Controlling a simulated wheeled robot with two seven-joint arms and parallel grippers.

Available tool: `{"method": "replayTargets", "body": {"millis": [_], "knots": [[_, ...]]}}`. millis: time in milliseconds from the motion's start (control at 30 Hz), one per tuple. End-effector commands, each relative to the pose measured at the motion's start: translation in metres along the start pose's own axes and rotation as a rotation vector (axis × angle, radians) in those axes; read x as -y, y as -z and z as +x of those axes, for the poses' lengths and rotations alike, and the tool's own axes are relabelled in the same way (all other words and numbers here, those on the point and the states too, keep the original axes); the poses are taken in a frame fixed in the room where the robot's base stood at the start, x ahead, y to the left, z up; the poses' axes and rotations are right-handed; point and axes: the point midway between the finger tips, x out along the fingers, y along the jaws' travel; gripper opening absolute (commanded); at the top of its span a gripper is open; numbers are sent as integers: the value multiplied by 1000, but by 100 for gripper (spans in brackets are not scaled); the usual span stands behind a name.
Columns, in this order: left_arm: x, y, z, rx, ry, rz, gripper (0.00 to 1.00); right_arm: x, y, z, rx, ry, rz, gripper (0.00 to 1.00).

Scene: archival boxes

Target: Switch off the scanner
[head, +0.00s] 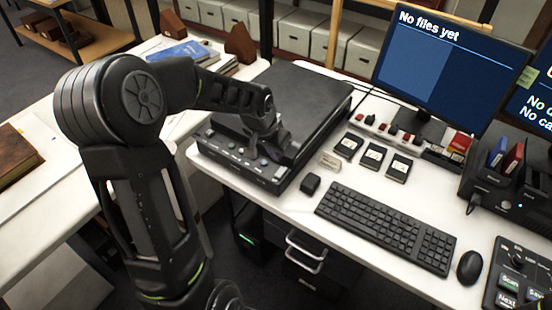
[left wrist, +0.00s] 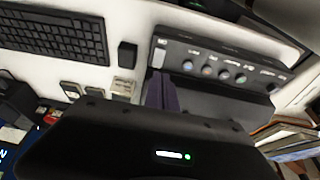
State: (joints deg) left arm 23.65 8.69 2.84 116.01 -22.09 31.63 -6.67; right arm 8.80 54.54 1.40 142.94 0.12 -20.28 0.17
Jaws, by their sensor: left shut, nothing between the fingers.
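The scanner (head: 300,92) is a flat black machine on the white desk, with a sloped front panel (head: 238,168) carrying a row of buttons and small labels. In the left wrist view the panel (left wrist: 218,68) shows several round buttons and a small pale-marked part (left wrist: 159,52) at its left end. My left gripper (head: 264,148) is over the panel's right half in the head view. Its fingers (left wrist: 162,92) are shut and empty, close to the panel's left end in the wrist view. I cannot tell whether they touch it. My right gripper is not in view.
A small black block (head: 310,184), several dark cards (head: 373,158) and a keyboard (head: 388,227) lie right of the scanner. A mouse (head: 469,267) and a power strip (head: 395,135) are further right. The monitor (head: 440,60) reads "No files yet". Books (head: 183,53) lie behind left.

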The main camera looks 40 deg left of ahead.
Motion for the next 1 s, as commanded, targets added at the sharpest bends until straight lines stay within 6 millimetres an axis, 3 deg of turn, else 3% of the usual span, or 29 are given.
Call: {"method": "replayTargets", "body": {"millis": [200, 400, 1000], "knots": [[0, -9, -44, -5, 1, 2, 0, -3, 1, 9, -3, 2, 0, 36], [-1, -14, -70, 0, 0, 2, 0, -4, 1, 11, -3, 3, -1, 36], [-1, -15, -77, 1, -1, 2, 0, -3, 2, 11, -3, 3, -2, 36]]}}
